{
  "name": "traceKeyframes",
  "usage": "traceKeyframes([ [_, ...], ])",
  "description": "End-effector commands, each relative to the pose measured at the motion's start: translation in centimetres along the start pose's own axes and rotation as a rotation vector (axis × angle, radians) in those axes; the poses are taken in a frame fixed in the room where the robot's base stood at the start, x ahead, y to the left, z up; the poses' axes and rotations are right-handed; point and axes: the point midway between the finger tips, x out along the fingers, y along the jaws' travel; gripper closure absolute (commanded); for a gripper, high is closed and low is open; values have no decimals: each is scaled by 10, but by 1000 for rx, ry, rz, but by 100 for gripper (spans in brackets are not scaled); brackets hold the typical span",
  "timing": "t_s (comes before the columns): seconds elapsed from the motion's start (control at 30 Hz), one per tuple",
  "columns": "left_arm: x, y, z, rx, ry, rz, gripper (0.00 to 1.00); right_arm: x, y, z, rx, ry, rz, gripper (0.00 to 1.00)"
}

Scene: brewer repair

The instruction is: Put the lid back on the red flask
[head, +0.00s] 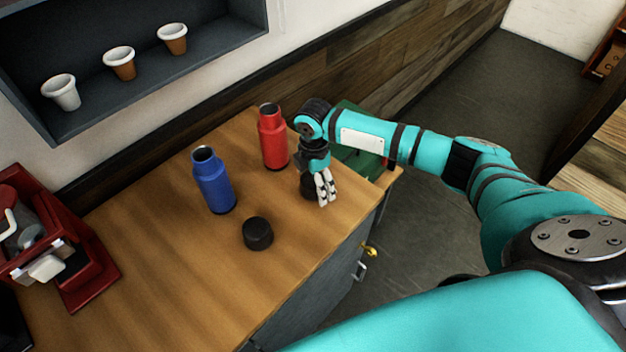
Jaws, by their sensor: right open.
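The red flask (273,140) stands upright near the back of the wooden counter, its dark mouth open and uncovered. The blue flask (213,182) stands upright to its left, also uncovered. A black lid (257,234) lies on the counter in front of the two flasks. A second dark, round object (307,187), perhaps another lid, is partly hidden behind my right gripper (325,197). This gripper points down, open, close to that object and right of the red flask. Whether they touch cannot be told. My left gripper is out of view.
A red machine (60,245) stands at the counter's left. Cups (119,62) sit on a dark wall shelf (190,60). A green object (360,160) is behind my right arm. The wooden counter (165,270) is clear at front left.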

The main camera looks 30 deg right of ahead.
Motion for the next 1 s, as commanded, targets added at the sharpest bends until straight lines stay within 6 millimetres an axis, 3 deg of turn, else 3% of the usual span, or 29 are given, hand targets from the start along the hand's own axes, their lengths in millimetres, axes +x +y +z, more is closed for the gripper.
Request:
traceKeyframes([
  [0.27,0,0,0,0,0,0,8,0,0,0,0,0,0,10],
  [0.7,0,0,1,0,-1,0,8,0,0,0,0,0,0,67],
  [1.0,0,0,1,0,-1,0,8,0,0,0,0,0,0,67],
])
